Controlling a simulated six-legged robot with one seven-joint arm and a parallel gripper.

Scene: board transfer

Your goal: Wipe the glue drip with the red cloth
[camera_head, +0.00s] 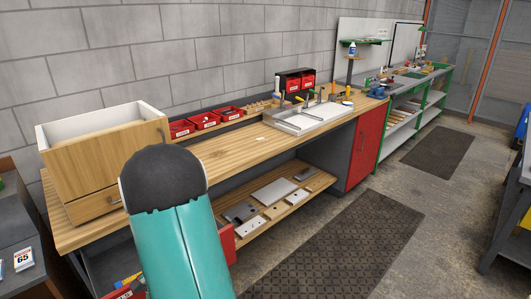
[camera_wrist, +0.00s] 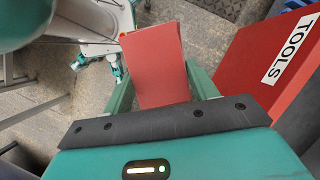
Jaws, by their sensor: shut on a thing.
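My gripper (camera_wrist: 159,72) shows in the wrist view with its two green fingers on either side of a flat red piece, the red cloth (camera_wrist: 156,50). It is shut on the cloth, which sticks out beyond the fingertips. In the head view my teal arm hides the gripper. A red patch beside the arm there may be the cloth, but I cannot tell. A small pale spot (camera_head: 262,138) lies on the wooden workbench (camera_head: 225,152). It may be the glue drip, but it is too small to be sure.
A wooden drawer box (camera_head: 105,160) stands on the bench's left end. Red bins (camera_head: 205,121) line the back, and a metal tray (camera_head: 310,119) sits to the right. Metal plates lie on the lower shelf (camera_head: 285,208). A red TOOLS box (camera_wrist: 275,75) is close on the right in the wrist view.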

